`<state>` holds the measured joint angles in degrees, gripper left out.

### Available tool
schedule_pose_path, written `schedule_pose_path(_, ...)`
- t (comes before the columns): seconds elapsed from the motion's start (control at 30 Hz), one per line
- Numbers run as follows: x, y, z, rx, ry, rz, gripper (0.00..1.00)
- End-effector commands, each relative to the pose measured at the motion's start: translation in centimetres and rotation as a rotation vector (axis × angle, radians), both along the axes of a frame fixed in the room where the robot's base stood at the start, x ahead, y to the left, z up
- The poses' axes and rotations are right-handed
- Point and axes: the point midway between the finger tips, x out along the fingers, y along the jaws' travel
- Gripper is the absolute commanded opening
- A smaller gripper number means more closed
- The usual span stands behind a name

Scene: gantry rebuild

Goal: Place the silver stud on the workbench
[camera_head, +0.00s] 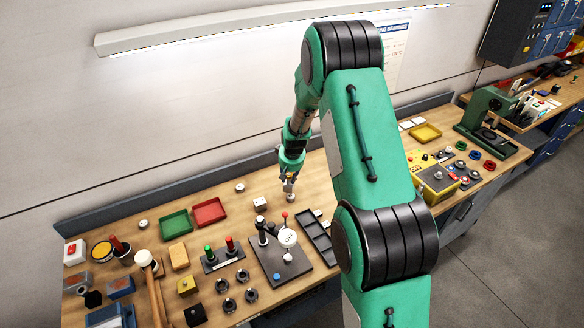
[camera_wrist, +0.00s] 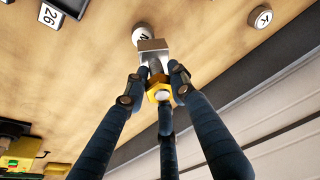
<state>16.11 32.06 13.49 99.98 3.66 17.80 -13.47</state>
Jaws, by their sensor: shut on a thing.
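My gripper (camera_head: 288,180) points down over the wooden workbench (camera_head: 330,180), near its back edge. In the wrist view my gripper (camera_wrist: 158,88) has its dark fingers closed around the silver stud (camera_wrist: 154,50), which has a squared silver end and a grey shank. A brass hex piece (camera_wrist: 159,90) with a pale centre sits at the near end, between the fingertips. I cannot tell whether the stud touches the disc or the bench.
Another lettered disc (camera_wrist: 262,18) lies nearby. Green (camera_head: 175,224) and red (camera_head: 209,212) trays stand to the left. A dark plate with posts (camera_head: 280,265) and a dark divided tray (camera_head: 318,238) stand in front. Bare wood lies around the gripper, with the back ledge (camera_head: 190,187) behind.

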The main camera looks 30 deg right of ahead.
Motion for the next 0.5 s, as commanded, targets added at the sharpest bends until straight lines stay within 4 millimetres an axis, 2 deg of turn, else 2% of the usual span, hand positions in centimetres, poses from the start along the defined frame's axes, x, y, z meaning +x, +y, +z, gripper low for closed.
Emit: schedule_pose_path(0.5, 6.6, -1.8, -0.6, 0.000, -0.002, -0.001, 0.00)
